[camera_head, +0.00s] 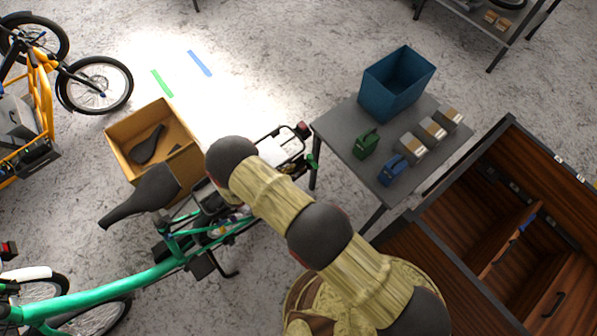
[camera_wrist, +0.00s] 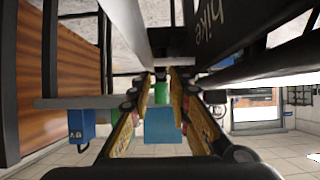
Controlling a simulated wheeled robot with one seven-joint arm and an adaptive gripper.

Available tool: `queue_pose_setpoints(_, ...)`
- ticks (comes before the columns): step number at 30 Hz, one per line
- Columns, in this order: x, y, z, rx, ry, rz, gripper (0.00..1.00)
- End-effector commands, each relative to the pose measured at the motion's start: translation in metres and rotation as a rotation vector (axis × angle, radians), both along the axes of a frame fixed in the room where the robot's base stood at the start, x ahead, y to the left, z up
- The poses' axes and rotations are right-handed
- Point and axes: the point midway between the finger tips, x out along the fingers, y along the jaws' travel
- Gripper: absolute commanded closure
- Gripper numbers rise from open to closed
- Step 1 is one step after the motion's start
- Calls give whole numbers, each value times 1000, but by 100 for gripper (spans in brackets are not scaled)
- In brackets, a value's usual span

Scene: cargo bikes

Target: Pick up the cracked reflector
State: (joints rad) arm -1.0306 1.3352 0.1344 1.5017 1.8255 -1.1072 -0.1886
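A small dark red piece (camera_head: 303,129), which looks like a reflector, sits at the rear end of the green cargo bike's rack (camera_head: 282,143) in the head view. I cannot make out a crack. My gripper is hidden behind my arm in the head view. In the wrist view its two yellowish fingers (camera_wrist: 161,76) reach forward with a gap between them, open. I see no reflector clearly held between them; the bike's dark and pale frame bars are close around the fingers.
A grey table (camera_head: 338,128) right of the rack holds a blue bin (camera_head: 393,88), a green box (camera_head: 365,143), a blue box (camera_head: 393,169) and several small containers. A cardboard box (camera_head: 118,146) with a saddle stands left. A wooden cargo box (camera_head: 430,252) is at right.

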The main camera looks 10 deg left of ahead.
Motion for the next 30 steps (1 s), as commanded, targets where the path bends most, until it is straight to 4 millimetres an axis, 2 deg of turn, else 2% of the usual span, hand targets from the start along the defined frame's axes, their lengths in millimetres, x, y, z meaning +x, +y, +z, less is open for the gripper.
queue_pose_setpoints(4, 12, -12, -10, 0, 0, -1, 81)
queue_pose_setpoints(11, 14, -12, -10, 1, 0, 1, 81)
queue_pose_setpoints(21, 14, -12, -10, 1, 0, 1, 100)
queue_pose_setpoints(30, 14, -12, -10, 1, 0, 1, 100)
